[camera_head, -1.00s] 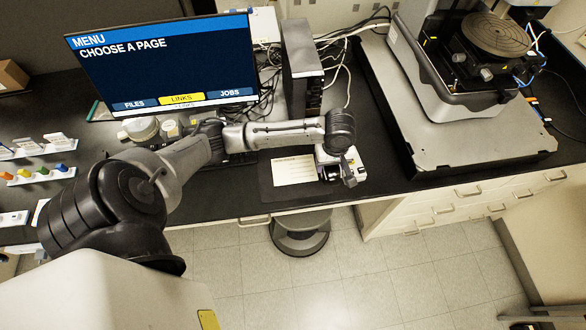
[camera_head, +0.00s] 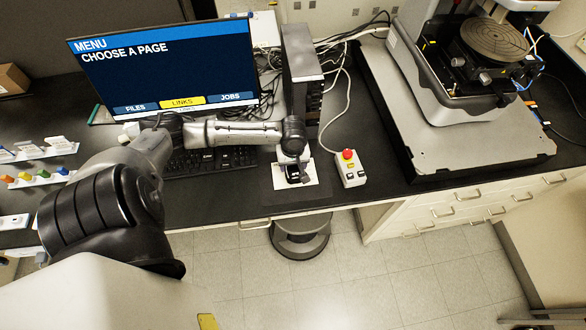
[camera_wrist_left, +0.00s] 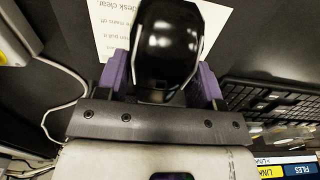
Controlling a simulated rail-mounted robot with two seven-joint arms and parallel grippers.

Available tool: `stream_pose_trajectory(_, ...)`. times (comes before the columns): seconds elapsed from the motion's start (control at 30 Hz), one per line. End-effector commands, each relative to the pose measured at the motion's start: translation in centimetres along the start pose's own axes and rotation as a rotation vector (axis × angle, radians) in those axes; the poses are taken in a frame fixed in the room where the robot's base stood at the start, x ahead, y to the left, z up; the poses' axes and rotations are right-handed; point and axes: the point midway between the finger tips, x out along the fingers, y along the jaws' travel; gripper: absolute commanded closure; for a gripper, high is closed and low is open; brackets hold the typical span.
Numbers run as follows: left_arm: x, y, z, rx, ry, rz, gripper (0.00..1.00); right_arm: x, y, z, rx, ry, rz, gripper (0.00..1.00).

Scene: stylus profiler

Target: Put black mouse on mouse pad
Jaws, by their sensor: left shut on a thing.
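The black mouse (camera_head: 292,175) is in my left gripper (camera_head: 294,168), over a white printed sheet (camera_head: 311,176). In the left wrist view the glossy mouse (camera_wrist_left: 168,42) sits between the purple fingers of the left gripper (camera_wrist_left: 163,82), which is shut on its sides. The dark mouse pad (camera_head: 300,197) lies at the front of the desk with the sheet on it. I cannot tell whether the mouse touches the sheet or hangs just above it. My right gripper is not in view.
A white control box with a red button (camera_head: 349,168) stands right of the pad. A black keyboard (camera_head: 212,160) lies to the left, below the monitor (camera_head: 165,70). A dark computer tower (camera_head: 301,85) stands behind. The profiler (camera_head: 455,70) is at right.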

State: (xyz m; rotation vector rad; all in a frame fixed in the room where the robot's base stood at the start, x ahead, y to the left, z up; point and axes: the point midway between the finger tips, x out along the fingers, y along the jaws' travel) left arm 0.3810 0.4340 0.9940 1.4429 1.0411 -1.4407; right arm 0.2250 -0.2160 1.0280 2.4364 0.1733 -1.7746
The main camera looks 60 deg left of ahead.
Motion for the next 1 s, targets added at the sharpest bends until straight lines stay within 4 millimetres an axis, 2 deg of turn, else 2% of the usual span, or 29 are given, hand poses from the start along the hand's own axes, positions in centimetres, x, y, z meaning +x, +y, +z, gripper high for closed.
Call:
stream_pose_trajectory(0.3,3.5,0.0,0.1,0.001,0.001,0.0,0.64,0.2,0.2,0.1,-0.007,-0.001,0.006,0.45)
stream_pose_trajectory(0.67,3.8,0.0,0.1,0.001,0.001,0.0,0.64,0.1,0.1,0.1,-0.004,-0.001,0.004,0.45)
stream_pose_trajectory(0.7,3.9,0.0,0.1,0.001,0.001,0.0,0.38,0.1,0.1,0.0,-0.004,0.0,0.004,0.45)
stream_pose_trajectory(0.93,3.9,0.0,0.1,0.001,0.001,0.0,0.16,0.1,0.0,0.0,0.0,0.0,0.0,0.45)
stream_pose_trajectory(1.0,3.9,0.0,0.1,0.001,0.001,0.0,0.13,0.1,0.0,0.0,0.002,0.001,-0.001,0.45)
